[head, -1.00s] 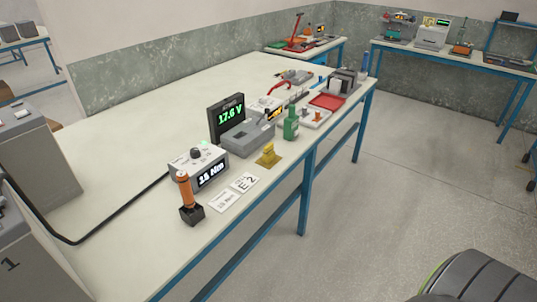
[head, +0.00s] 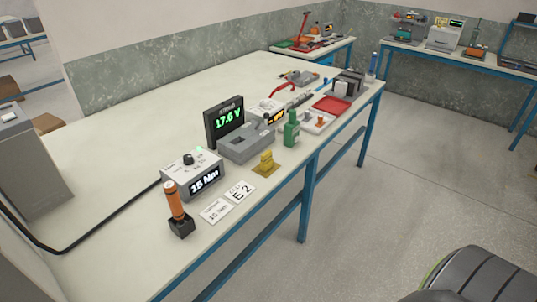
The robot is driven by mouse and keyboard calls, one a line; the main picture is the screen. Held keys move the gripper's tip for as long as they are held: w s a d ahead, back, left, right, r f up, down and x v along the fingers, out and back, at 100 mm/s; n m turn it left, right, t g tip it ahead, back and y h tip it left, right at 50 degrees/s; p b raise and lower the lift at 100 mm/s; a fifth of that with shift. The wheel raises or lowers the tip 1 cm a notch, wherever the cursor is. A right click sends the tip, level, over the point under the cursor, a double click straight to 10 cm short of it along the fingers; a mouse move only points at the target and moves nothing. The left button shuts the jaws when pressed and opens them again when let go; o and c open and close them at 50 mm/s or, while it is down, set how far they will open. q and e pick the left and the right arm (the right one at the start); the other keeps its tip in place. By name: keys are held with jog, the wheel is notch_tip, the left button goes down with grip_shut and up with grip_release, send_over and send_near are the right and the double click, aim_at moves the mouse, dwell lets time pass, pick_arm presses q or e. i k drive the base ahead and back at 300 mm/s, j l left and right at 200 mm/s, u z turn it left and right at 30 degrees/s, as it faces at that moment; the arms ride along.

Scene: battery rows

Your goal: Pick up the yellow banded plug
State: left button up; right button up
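I cannot make out a plug with a yellow band for certain at this size. A small yellow stepped piece (head: 265,162) stands on a yellowish plate near the front edge of the long workbench (head: 130,130); I see no clear band on it. A white tray (head: 316,123) farther along the bench holds small orange and white pieces too small to tell apart. Neither of my grippers shows in the head view.
Around the yellow piece stand a green bottle (head: 291,130), a grey device (head: 246,143), a torque display box (head: 193,175), an orange-handled tool in a holder (head: 176,212) and label cards (head: 238,192). A red tray (head: 331,104) lies farther back. Open floor (head: 400,220) lies right of the bench.

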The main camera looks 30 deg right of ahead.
aim_at(266, 163)
jog(key=i+l+u, duration=0.1)
jog(key=l, duration=0.45)
jog(key=i+l, duration=0.2)
jog(key=l, duration=0.4)
jog(key=i+l+u, duration=0.15)
jog(key=l, duration=0.4)
jog(key=l+u, duration=0.1)
jog(key=l, duration=0.5)
jog(key=i, duration=0.05)
